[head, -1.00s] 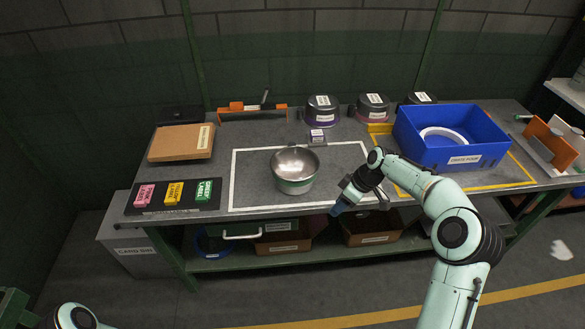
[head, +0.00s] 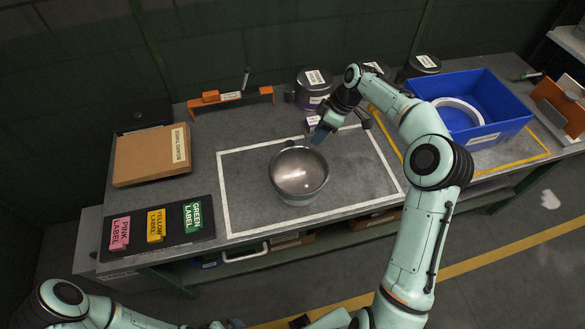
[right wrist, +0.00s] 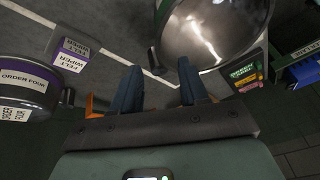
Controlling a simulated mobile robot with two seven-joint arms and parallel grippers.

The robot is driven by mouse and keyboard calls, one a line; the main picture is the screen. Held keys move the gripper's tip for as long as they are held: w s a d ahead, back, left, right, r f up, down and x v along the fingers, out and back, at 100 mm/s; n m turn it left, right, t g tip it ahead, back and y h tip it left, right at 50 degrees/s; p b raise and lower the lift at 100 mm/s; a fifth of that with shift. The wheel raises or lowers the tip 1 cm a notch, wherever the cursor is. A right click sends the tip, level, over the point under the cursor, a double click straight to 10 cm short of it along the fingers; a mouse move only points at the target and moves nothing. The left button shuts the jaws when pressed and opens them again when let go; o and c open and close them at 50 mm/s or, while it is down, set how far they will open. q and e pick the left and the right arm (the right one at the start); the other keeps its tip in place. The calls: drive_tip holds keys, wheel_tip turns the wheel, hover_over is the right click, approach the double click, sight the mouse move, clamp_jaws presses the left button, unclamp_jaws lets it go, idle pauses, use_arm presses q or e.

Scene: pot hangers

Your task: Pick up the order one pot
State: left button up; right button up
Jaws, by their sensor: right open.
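A steel pot (head: 299,174) with a green outer band stands upright inside the white-outlined area of the bench; I cannot read an order number on it. My right gripper (head: 321,134) is open and empty, just behind the pot's far right rim. The right wrist view shows its two blue fingers (right wrist: 157,84) spread apart, with the pot (right wrist: 215,25) close ahead and the right finger overlapping its rim in the picture. Whether they touch is unclear. My left arm shows at the bottom left; its gripper (head: 228,323) is barely in view at the lower edge.
Pink (head: 120,233), yellow (head: 156,226) and green (head: 197,216) labels lie front left. A cardboard box (head: 152,155) and an orange bar (head: 230,97) stand behind. A felt wiper (right wrist: 72,54) and an order four pot (right wrist: 28,90) are near my right gripper; a blue crate (head: 480,110) is right.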

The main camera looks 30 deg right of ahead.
sight(308, 149)
drive_tip(key=x, duration=0.6)
drive_tip(key=shift+s, duration=0.25)
drive_tip(key=shift+x, duration=3.05)
drive_tip(key=shift+d, duration=0.15)
clamp_jaws()
